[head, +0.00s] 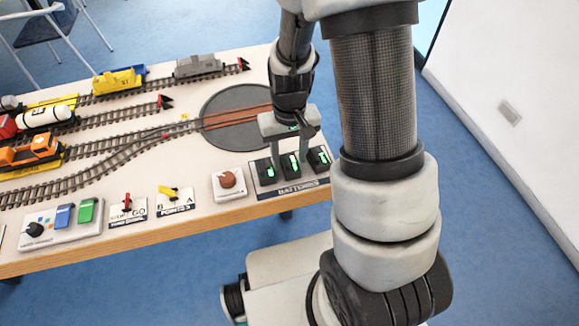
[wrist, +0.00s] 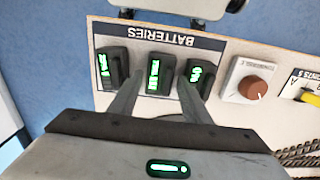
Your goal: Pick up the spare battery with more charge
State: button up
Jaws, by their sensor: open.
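Three black batteries with green lit markings stand in a row on the BATTERIES panel (head: 282,189) at the table's front right corner. In the head view they are the left battery (head: 266,172), the middle battery (head: 291,165) and the right battery (head: 319,158). The wrist view shows the row reversed, with the middle battery (wrist: 160,74) between the other two (wrist: 111,67) (wrist: 198,78). The green readings are too small to compare surely. My gripper (wrist: 158,97) is open and empty over the middle battery, one finger towards each side of it. Contact cannot be told.
A red-brown knob on a white box (head: 228,184) stands beside the panel. Switches (head: 127,208) and a control box (head: 62,222) line the front edge. Behind are a turntable (head: 235,115), tracks and model trains (head: 120,82). Blue floor lies beyond the table edge.

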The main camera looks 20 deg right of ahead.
jog(key=shift+f, duration=0.6)
jog(key=c, duration=0.9)
